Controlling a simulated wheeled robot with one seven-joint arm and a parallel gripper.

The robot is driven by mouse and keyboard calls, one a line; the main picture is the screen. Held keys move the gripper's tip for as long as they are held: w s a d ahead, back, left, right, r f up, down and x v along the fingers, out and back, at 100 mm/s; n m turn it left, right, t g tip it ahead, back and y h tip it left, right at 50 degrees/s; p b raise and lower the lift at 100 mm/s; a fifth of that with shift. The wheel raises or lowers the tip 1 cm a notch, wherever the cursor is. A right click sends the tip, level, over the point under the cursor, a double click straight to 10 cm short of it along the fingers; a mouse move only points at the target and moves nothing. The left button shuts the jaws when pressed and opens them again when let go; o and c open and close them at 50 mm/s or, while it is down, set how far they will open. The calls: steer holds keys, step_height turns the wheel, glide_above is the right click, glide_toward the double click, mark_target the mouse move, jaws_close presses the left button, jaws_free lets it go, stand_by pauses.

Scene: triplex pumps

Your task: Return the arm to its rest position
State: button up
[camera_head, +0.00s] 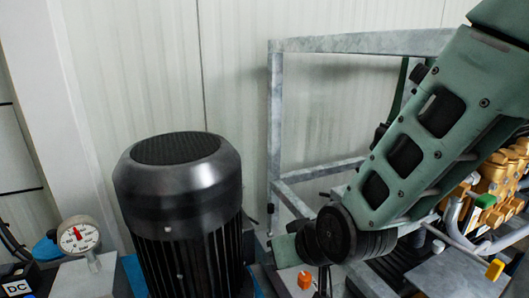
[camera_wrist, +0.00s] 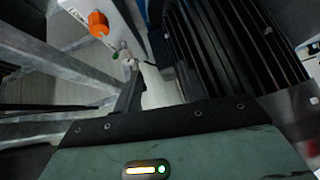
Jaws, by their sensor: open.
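My arm comes in from the upper right in the head view, its green slotted link (camera_head: 405,150) slanting down to a black ribbed joint (camera_head: 337,233). My gripper (camera_wrist: 160,145) shows its green housing, black edge and a lit status light along the bottom of the wrist view. It is open, and I see nothing held in it. The arm's end hangs low, right of a large black finned motor (camera_head: 180,210), which also fills the upper right of the wrist view (camera_wrist: 215,50).
A galvanised metal frame (camera_head: 275,120) stands behind the arm, before a pale panelled wall. Brass pump parts and pipes (camera_head: 495,175) lie at the right. A pressure gauge (camera_head: 78,236) stands at the lower left. An orange knob (camera_wrist: 98,22) is close to the wrist.

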steer(key=s+d+r+n+g+h+p, duration=0.15)
steer(key=s+d+g, duration=0.3)
steer(key=s, duration=0.45)
steer(key=s+d+r+n+g+h+b, duration=0.1)
steer(key=s+d+r+n+g+h, duration=0.15)
steer(key=s+d, duration=0.55)
step_height(320, 180, up, 33)
steer(key=s+a+p, duration=0.1)
steer(key=a+p, duration=0.1)
steer(key=p, duration=3)
steer(key=shift+s+a+p, duration=0.3)
steer(key=shift+a, duration=0.1)
steer(key=shift+f, duration=0.1)
steer(key=shift+c, duration=0.5)
